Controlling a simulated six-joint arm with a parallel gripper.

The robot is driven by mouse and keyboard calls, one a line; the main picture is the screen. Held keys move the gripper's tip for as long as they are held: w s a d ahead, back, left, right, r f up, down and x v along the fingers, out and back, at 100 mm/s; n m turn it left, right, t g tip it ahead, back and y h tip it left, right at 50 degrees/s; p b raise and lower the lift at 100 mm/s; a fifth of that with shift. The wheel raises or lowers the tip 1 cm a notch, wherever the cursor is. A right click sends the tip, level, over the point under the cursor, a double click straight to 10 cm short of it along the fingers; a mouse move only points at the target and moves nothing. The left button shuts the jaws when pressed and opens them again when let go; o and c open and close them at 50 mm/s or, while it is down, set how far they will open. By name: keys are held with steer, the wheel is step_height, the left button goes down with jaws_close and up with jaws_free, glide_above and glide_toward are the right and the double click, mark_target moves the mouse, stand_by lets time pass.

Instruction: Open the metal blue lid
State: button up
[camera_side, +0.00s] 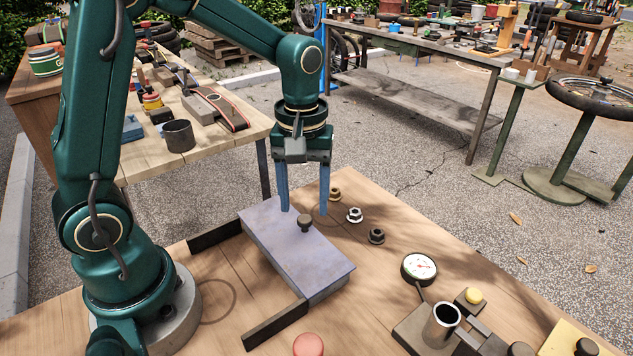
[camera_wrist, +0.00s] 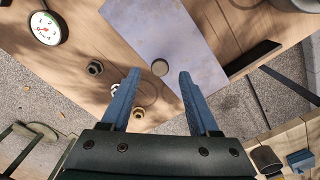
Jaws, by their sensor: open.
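The metal blue lid (camera_side: 290,250) is a flat, blue-grey rectangle on top of a low box on the wooden table. It lies flat and looks shut. A dark round knob (camera_side: 305,222) stands on it near its far edge. In the wrist view the lid (camera_wrist: 170,30) fills the upper middle, with the knob (camera_wrist: 160,67) just beyond my fingertips, between their lines. My gripper (camera_side: 304,212) has two blue fingers, open and empty, pointing down over the far end of the lid. It also shows in the wrist view (camera_wrist: 158,72). I cannot tell its exact height above the knob.
Several nuts (camera_side: 376,236) sit right of the lid.

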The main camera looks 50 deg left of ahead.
mark_target(291, 232)
steer(key=shift+f, duration=1.35)
jaws_close()
steer(key=shift+r, duration=0.1)
stand_by(0.3)
